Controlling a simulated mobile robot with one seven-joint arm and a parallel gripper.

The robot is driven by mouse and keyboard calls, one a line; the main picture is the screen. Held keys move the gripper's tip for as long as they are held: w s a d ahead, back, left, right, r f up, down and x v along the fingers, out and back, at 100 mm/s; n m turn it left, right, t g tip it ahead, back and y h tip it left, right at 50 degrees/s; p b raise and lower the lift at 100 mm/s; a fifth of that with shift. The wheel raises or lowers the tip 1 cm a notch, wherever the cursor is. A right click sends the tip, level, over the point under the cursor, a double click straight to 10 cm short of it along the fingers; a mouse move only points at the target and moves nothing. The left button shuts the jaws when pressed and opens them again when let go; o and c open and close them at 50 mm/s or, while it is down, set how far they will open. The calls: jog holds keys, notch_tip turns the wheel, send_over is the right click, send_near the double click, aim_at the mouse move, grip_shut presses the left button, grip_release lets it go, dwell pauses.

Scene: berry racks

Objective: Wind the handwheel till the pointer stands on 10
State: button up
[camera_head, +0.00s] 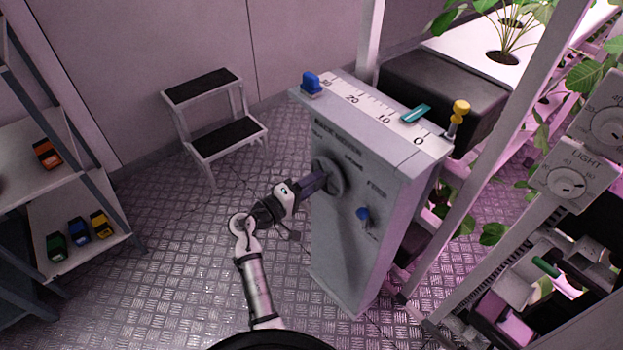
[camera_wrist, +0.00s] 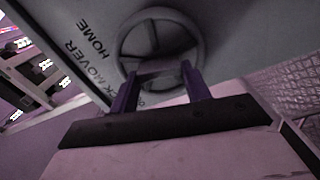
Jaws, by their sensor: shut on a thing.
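The grey handwheel (camera_head: 332,171) is on the front face of a grey cabinet (camera_head: 352,225). In the wrist view the round, spoked wheel (camera_wrist: 197,38) fills the top middle. My gripper (camera_head: 318,181) reaches it from the left, and its two purple fingers (camera_wrist: 158,78) are shut on the wheel's lower part; the exact contact is partly hidden. On the cabinet top is a white scale (camera_head: 367,103) marked 0 at the right, then 10 and 20 leftward. The teal pointer (camera_head: 416,113) lies between 0 and 10, and its exact reading is too small to tell.
A blue knob (camera_head: 312,83) and a yellow-topped pin (camera_head: 460,109) stand at the scale's ends. A step stool (camera_head: 215,115) stands behind, and a shelf (camera_head: 75,190) with small toy-like crates is at left. Floor around my arm is clear.

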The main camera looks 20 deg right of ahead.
jog(key=n+p, duration=0.4)
jog(key=n, duration=0.2)
jog(key=n+p, duration=0.5)
jog(key=n, duration=0.1)
jog(key=shift+s+f+n, duration=0.1)
jog(key=shift+f+n, duration=0.1)
jog(key=shift+n, duration=0.1)
jog(key=shift+f+n, duration=0.15)
jog(key=shift+n, duration=1.45)
jog(key=o, duration=1)
